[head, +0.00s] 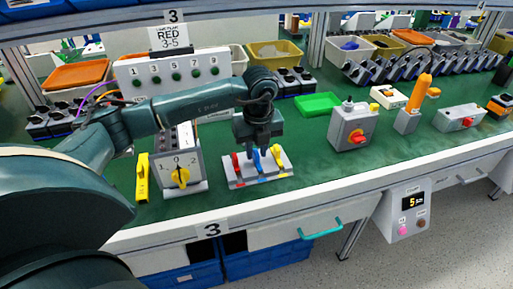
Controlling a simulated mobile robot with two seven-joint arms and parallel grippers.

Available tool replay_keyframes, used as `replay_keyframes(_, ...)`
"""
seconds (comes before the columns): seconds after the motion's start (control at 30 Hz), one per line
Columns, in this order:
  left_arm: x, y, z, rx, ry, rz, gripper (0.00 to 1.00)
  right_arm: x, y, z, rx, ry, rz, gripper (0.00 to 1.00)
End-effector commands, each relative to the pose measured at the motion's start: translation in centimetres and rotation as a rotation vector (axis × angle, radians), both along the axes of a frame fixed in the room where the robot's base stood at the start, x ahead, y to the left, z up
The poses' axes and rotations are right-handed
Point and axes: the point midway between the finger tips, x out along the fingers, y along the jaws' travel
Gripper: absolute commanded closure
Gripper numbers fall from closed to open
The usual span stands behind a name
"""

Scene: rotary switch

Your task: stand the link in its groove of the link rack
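The link rack (258,178) is a pale block on the green bench top, near its front edge. Red (235,163), blue (256,160) and yellow (277,154) upright pieces stand at it, with matching colour marks along its front. I cannot tell which piece is the link or how each sits in its groove. My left gripper (260,150) points down over the middle of the rack, close to the blue piece. Its fingers are dark and small, so whether they hold the piece is unclear. My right gripper is out of view.
A rotary switch box (178,150) with a yellow knob stands left of the rack, beside a yellow upright part (142,178). A grey box with a red handle (352,127) stands to the right. Bare green bench lies between it and the rack.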

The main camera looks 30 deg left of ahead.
Motion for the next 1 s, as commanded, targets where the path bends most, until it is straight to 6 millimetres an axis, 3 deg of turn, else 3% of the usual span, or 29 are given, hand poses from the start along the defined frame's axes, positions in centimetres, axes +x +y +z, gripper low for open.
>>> replay_keyframes(0.13,0.0,0.0,0.0,-0.001,-0.001,0.0,0.65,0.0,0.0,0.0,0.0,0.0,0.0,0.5)
replay_keyframes(0.47,0.0,0.0,0.0,-0.001,-0.001,0.0,0.65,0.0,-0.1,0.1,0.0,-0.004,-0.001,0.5)
replay_keyframes(0.57,0.0,0.0,0.0,-0.001,-0.001,0.0,0.65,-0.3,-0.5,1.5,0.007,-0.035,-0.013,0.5)
replay_keyframes(1.0,-0.7,-1.0,10.2,-0.002,-0.004,-0.001,0.65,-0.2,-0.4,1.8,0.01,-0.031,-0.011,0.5)
